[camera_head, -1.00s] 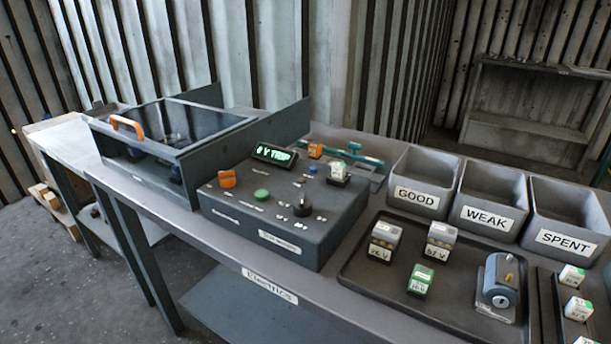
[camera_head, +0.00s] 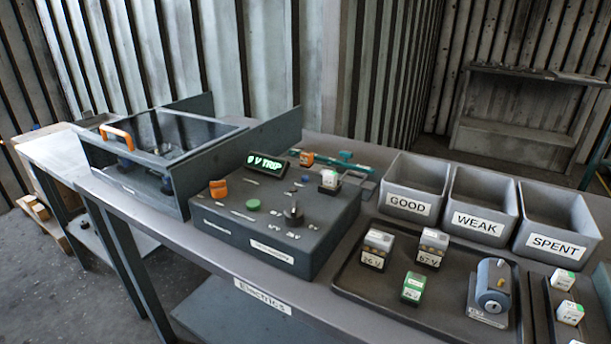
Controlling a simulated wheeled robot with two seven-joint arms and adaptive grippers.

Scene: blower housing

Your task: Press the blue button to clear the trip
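The grey control box (camera_head: 240,237) stands on the bench. Its display (camera_head: 267,163) reads "0 V TRIP" in green. The small blue button (camera_head: 305,178) is on the box's top, towards the back, between the display and a white-topped block (camera_head: 329,180). A green button (camera_head: 253,204), an orange knob (camera_head: 218,189) and a dark upright knob (camera_head: 293,213) are also on the top. An orange part (camera_head: 306,158) sits at its back edge. Neither of my grippers is in view.
Bins marked GOOD (camera_head: 408,204), WEAK (camera_head: 478,222) and SPENT (camera_head: 552,245) stand at right. A dark tray (camera_head: 385,298) in front of them holds blocks and a grey cylinder device (camera_head: 491,288).

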